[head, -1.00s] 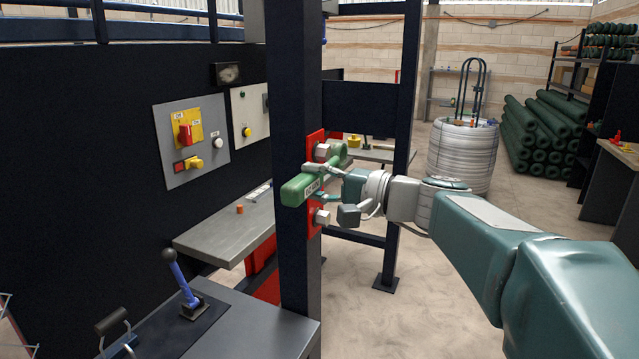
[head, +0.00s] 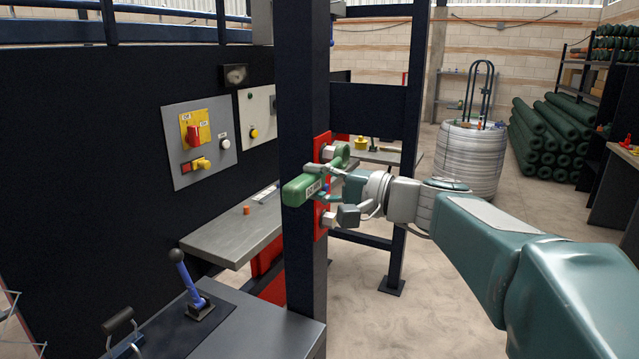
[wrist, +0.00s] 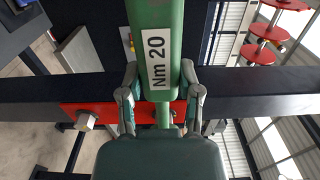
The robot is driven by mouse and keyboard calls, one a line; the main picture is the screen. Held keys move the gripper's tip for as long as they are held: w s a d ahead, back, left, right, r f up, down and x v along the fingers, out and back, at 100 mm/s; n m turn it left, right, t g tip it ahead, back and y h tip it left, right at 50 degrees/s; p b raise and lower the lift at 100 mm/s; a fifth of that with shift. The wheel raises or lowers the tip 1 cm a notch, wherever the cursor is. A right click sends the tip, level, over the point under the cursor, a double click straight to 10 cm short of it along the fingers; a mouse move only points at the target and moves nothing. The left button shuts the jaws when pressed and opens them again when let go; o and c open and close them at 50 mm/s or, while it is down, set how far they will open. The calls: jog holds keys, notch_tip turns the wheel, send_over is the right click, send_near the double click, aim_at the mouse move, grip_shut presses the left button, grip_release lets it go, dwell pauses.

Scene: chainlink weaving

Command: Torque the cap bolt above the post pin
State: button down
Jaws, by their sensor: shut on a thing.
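My gripper (head: 324,182) is shut on the wrench. In the wrist view its fingers (wrist: 160,88) close on both sides of the green body (wrist: 158,20). A red plate (head: 321,228) on the post carries an upper bolt (head: 328,152), beside the wrench's ringed far end, and a lower bolt (head: 328,219) below the gripper. One bolt (wrist: 86,121) shows clear of the wrench in the wrist view. Whether the wrench is seated on a bolt is hidden, and I cannot make out the post pin.
A grey bench (head: 235,235) stands left behind the post. A blue-handled lever (head: 187,285) rises from the front-left counter (head: 255,325). A control panel (head: 200,143) is on the dark wall.

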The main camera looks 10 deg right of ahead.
jog(key=shift+x, duration=1.2)
jog(key=shift+d+r+m, duration=0.1)
jog(key=shift+r+m, duration=0.9)
jog(key=shift+r, duration=0.2)
jog(key=shift+w+d+r+m, duration=0.1)
jog(key=shift+w+r+m, duration=0.05)
jog(key=shift+r+m, duration=0.4)
jog(key=shift+w+d+r+m, duration=0.1)
jog(key=shift+w+r+m, duration=0.1)
jog(key=shift+r+m, duration=0.35)
jog(key=shift+w+d+r+m, duration=0.15)
jog(key=shift+r+m, duration=0.25)
jog(key=shift+r, duration=0.1)
jog(key=shift+w+d+r+m, duration=0.1)
jog(key=shift+w+r+m, duration=0.05)
jog(key=shift+r+m, duration=0.3)
jog(key=shift+w+d+r+m, duration=0.25)
jog(key=shift+w+r+m, duration=0.05)
jog(key=shift+r+m, duration=0.3)
jog(key=shift+w+d+r+m, duration=0.2)
jog(key=shift+w+r+m, duration=0.2)
jog(key=shift+r, duration=0.2)
jog(key=shift+s, duration=0.1)
